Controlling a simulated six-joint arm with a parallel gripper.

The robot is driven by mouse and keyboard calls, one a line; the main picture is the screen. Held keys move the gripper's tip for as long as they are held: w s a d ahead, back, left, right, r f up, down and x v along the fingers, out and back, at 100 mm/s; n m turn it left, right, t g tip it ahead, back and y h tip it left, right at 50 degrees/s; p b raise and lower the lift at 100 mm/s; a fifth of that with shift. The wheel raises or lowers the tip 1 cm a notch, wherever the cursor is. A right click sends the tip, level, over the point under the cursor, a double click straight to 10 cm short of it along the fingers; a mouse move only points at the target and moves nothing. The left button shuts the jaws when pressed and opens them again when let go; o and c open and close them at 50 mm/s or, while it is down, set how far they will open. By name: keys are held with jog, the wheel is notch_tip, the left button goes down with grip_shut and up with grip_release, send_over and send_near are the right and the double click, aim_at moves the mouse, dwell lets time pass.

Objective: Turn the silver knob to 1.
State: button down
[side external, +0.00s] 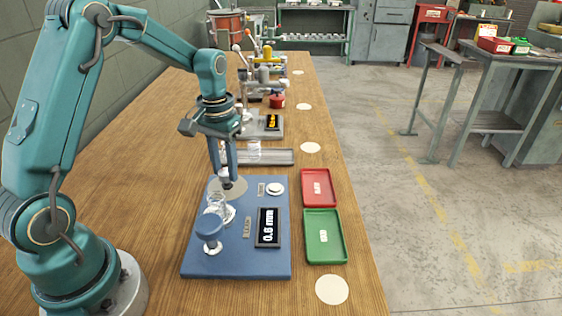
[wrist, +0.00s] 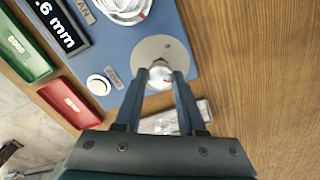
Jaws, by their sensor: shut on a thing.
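The silver knob (wrist: 160,74) stands on a round grey dial plate (wrist: 150,52) at one end of the blue machine base (side external: 200,262). My gripper (wrist: 160,82) points down, with its two fingers on either side of the knob and shut on it. In the side external view, my gripper (side external: 229,181) is over the plate (side external: 240,190) and its fingers mostly hide the knob. The dial's marks and the knob's setting are too small to read.
A red tray (side external: 318,188) and green tray (side external: 324,238) lie to the right. A grey tray (side external: 280,157) lies behind.

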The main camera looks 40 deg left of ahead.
aim_at(225, 171)
jog(key=shift+m, duration=0.6)
jog(key=c, duration=0.5)
grip_release()
jog(key=shift+r, duration=2.6)
